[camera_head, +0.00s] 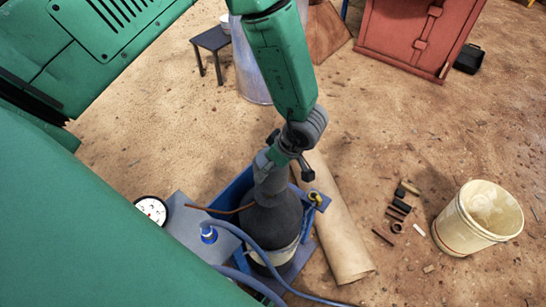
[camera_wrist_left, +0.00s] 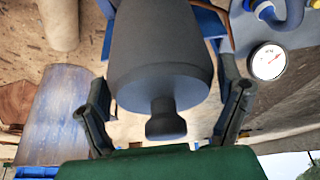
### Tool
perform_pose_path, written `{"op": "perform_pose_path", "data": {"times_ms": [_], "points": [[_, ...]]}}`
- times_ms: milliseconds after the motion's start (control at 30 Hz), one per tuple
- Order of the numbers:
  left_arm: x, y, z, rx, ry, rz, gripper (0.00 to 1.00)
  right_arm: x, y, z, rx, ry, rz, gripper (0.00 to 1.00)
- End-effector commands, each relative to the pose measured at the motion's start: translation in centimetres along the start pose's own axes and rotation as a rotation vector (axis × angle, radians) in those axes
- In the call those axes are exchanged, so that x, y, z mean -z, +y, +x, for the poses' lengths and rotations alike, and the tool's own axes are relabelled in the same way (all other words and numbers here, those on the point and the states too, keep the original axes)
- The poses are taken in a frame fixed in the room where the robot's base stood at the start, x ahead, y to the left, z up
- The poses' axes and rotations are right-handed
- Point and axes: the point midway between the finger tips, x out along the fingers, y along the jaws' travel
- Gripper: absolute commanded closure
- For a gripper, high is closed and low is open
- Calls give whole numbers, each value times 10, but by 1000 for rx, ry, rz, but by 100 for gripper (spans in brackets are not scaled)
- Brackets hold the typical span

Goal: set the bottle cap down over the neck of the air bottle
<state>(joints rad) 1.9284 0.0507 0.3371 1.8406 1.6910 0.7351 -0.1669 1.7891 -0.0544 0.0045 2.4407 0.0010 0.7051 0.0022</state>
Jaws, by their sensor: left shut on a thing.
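The air bottle (camera_head: 283,226) is a dark grey cylinder with a pale band, upright in a blue frame in the head view. My left gripper (camera_head: 279,162) is right above it on a green arm. The bottle cap (camera_head: 270,183), a grey bell-like piece, is between its fingers, over the bottle's top. In the left wrist view the cap (camera_wrist_left: 160,60) fills the middle, with a small knob towards me, between the fingers of my left gripper (camera_wrist_left: 166,85). The bottle neck is hidden. I cannot tell whether the cap touches the bottle. My right gripper is not in view.
A pressure gauge (camera_head: 151,210) and a blue hose (camera_head: 250,241) are left of the bottle. A tan roll (camera_head: 338,232) lies close on its right. A white bucket (camera_head: 462,229) and small loose parts (camera_head: 402,207) stand farther right. Green panels (camera_head: 70,225) fill the left.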

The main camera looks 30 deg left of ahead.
Motion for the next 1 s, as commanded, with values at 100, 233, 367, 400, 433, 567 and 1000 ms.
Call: {"op": "perform_pose_path", "data": {"times_ms": [100,233,367,400,433,567,1000], "points": [[-3,0,10,0,0,-2,54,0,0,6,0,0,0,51],[-6,0,19,0,-1,-2,54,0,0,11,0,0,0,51],[-10,0,26,0,0,-2,54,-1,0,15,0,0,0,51],[-11,0,29,0,0,-2,54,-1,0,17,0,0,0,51],[-12,0,31,0,0,-2,54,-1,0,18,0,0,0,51],[-16,0,39,1,0,-2,54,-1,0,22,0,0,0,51],[-25,0,62,0,0,-2,54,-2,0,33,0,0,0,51]]}}
